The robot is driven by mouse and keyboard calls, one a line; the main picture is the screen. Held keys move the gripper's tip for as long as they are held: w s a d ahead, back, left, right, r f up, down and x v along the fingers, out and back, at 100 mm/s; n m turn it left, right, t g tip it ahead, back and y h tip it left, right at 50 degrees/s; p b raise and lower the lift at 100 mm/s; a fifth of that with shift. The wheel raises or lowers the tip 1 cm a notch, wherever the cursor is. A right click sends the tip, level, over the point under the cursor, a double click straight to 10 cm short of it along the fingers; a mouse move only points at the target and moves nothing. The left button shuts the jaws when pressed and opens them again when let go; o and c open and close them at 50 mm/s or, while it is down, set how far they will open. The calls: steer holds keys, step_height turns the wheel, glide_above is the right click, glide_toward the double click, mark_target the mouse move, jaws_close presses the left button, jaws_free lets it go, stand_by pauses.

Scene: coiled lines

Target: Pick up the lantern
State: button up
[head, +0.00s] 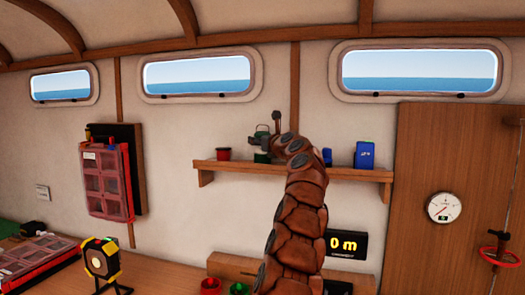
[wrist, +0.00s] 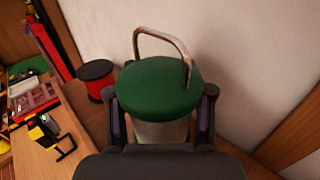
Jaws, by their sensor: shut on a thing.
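The lantern has a round green top, a pale body and a metal loop handle. In the wrist view the lantern (wrist: 158,88) stands upright between the two fingers of my gripper (wrist: 160,112), which is shut on its sides. In the head view the lantern (head: 262,148) shows as a small green shape at the wall shelf (head: 235,167), partly hidden by my gripper (head: 264,142) and arm. Its lower part is hidden in the wrist view. I cannot tell whether it touches the shelf.
A blue box (head: 365,155) stands at the right. Below are a yellow-black work light (head: 101,259) and red organizer cases (head: 107,182). The wall is close behind.

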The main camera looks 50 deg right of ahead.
jaws_close()
